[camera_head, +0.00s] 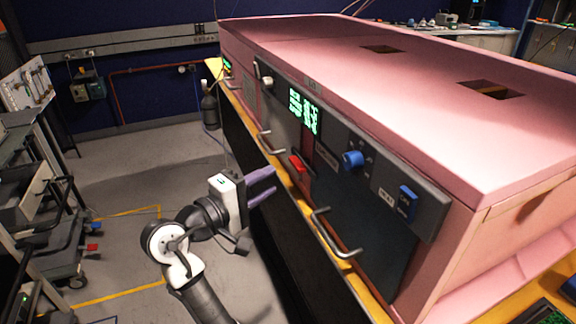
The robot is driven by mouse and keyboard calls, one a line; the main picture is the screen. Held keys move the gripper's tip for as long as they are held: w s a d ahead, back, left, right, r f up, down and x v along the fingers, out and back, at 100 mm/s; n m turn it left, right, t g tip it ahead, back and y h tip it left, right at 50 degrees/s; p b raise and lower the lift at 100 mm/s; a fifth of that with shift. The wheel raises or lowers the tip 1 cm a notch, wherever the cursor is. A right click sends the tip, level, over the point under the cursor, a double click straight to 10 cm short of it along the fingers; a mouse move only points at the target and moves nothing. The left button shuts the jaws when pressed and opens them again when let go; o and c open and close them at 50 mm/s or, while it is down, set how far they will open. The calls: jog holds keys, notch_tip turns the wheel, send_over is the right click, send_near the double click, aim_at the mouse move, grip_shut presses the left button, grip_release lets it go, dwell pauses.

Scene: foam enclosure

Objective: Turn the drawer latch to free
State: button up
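A small red piece (297,163) sits low on the front of the pink enclosure (400,85), between two metal handles. It looks like the drawer latch, but its turn position is too small to tell. The left handle (270,147) and the right handle (335,236) stick out from the dark front panels. My gripper (272,184) has purple fingers that point right, toward the enclosure front. The fingers are apart with nothing visible between them. In the picture, they are left of and slightly below the red piece, and they appear clear of it.
A blue knob (352,160), a blue switch (407,201) and a green display (304,110) are on the front panel. A yellow ledge (303,202) runs below. Shelving and a cart (75,250) stand at the left. The grey floor (130,180) between is largely open.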

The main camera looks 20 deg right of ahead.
aim_at(294, 166)
jog(key=p+x, duration=0.1)
jog(key=x, duration=0.6)
grip_shut()
